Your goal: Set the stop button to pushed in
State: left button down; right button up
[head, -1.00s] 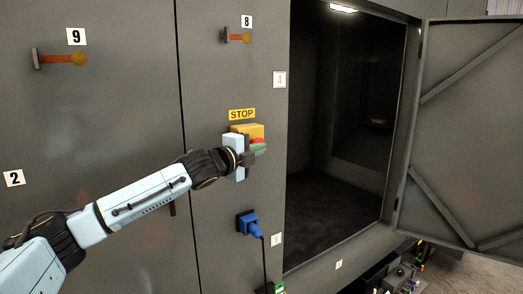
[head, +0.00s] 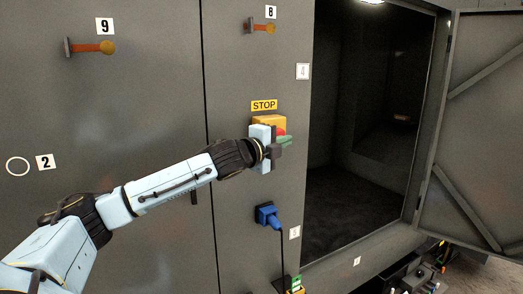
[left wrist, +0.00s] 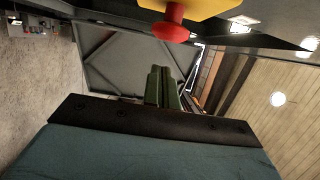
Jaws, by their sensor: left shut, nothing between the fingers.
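The stop button is a red mushroom head (head: 281,132) on a yellow box (head: 268,121) below a yellow STOP label (head: 264,105). In the head view my left gripper (head: 284,145) is in front of the box and hides part of it and of the button. In the left wrist view the red button (left wrist: 172,25) stands out from the yellow box (left wrist: 195,8) at the top. My left fingers (left wrist: 162,88) are shut and empty, and show apart from the button there. Whether the button is in or out is hard to tell. My right gripper is not in view.
A blue plug (head: 268,215) with a hanging cable is below the stop box. Orange-handled levers 9 (head: 92,47) and 8 (head: 262,28) are higher on the grey cabinet. To the right, an open door (head: 490,130) stands beside a dark, open compartment (head: 365,120).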

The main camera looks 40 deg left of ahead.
pick_arm(q)
jog(key=s+d+b, duration=0.1)
jog(key=s+b, duration=0.6)
jog(key=s, duration=0.3)
jog(key=shift+s+b, duration=0.15)
jog(key=shift+b, duration=0.15)
dwell(0.4)
